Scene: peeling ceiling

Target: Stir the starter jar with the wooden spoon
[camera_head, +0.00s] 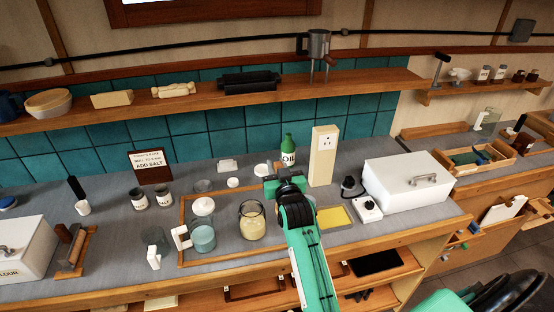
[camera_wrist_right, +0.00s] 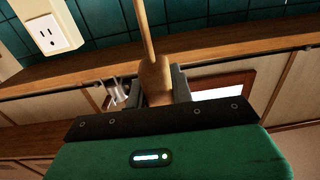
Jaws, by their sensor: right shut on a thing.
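The starter jar (camera_head: 252,224) is a clear glass jar with cream-coloured contents, upright inside a wooden-edged area of the counter. My right gripper (camera_head: 272,186) is above the counter, behind and to the right of the jar in the picture, apart from it. In the wrist view, my right gripper (camera_wrist_right: 158,95) is shut on the wooden spoon (camera_wrist_right: 147,35). The thick wooden part is between the fingers and a thin shaft runs upward out of the picture. The spoon cannot be made out in the head view. My left gripper is not in view.
A glass with a white handle (camera_head: 202,238) stands left of the jar. A green-capped oil bottle (camera_head: 288,152), an outlet post (camera_head: 323,160) and a white lidded box (camera_head: 410,182) stand behind and right. A yellow sheet (camera_head: 334,217) lies near my right arm. A shelf (camera_head: 210,98) runs above.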

